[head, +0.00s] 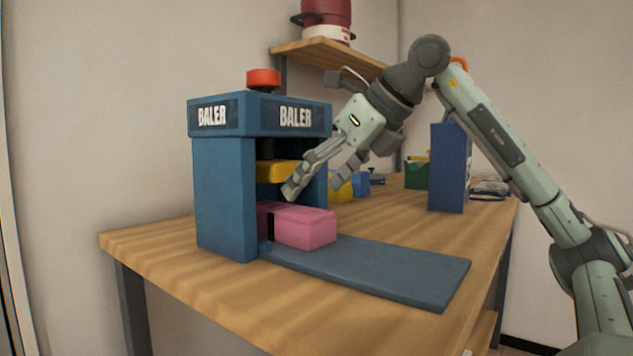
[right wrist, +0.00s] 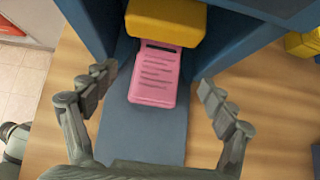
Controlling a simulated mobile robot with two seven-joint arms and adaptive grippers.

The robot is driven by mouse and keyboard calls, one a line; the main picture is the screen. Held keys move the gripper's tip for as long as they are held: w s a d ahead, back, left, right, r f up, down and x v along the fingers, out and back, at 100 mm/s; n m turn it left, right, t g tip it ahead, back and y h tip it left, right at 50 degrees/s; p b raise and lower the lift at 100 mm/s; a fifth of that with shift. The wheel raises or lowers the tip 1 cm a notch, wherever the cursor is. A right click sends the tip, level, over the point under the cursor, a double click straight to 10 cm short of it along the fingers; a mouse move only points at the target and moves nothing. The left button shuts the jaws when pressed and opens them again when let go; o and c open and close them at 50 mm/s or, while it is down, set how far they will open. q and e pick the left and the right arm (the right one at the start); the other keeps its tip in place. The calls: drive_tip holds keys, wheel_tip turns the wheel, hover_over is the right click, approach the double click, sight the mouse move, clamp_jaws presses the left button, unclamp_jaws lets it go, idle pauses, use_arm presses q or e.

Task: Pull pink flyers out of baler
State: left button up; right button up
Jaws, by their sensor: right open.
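The blue baler (head: 225,190) stands on the wooden table, with a red knob on top and a yellow press block (head: 277,170) inside. The pink flyers (head: 305,228) form a block on the baler's floor, sticking partly out onto the flat blue tongue (head: 385,273). In the right wrist view the pink flyers (right wrist: 155,80) lie below the yellow block (right wrist: 167,22), with their rear part hidden under it. My right gripper (head: 315,188) is open and empty, in front of the baler's opening and above the flyers. In the wrist view its fingers are spread to either side of the flyers, apart from them. My left gripper is not in view.
A blue upright box (head: 448,168), a green bin (head: 416,174) and small yellow and blue objects stand farther back on the table (head: 150,245). A wooden shelf (head: 325,52) with a red pot is above. The tongue's front part is clear.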

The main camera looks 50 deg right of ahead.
sight(295, 210)
drive_tip(key=shift+s+a, duration=0.1)
drive_tip(key=shift+x, duration=3.95)
drive_tip(key=shift+r, duration=0.1)
drive_tip(key=c, duration=1.6)
